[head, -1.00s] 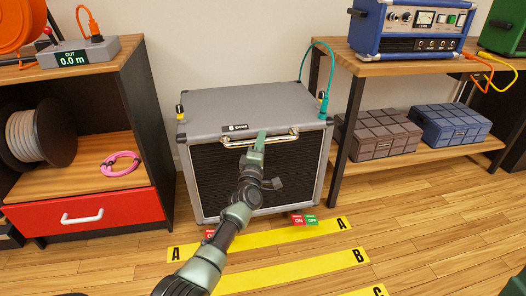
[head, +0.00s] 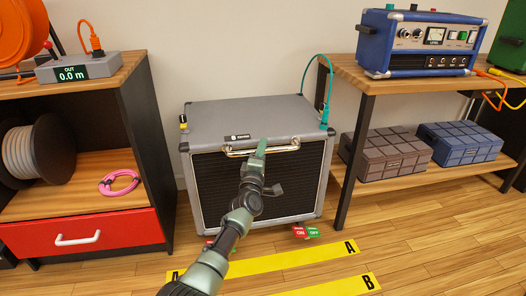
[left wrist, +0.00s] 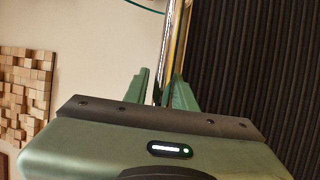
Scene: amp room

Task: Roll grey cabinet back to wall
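The grey cabinet (head: 250,118) stands on the floor close to the back wall, upright, with a black grille front and a metal bar handle (head: 285,148) near its top front edge. My left gripper (head: 262,148) is at the middle of this handle. Red and green ON/OFF tabs (head: 305,232) show at the cabinet's lower right front; a tab at the lower left is partly hidden by my arm. My right gripper is not in view.
A shelf with a red drawer (head: 85,238) stands close on the left. A wooden table (head: 375,78) bearing a blue amplifier stands on the right. A teal cable (head: 331,85) rises from the cabinet's right corner. Yellow floor strips A (head: 300,258) and B (head: 345,285) lie in front.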

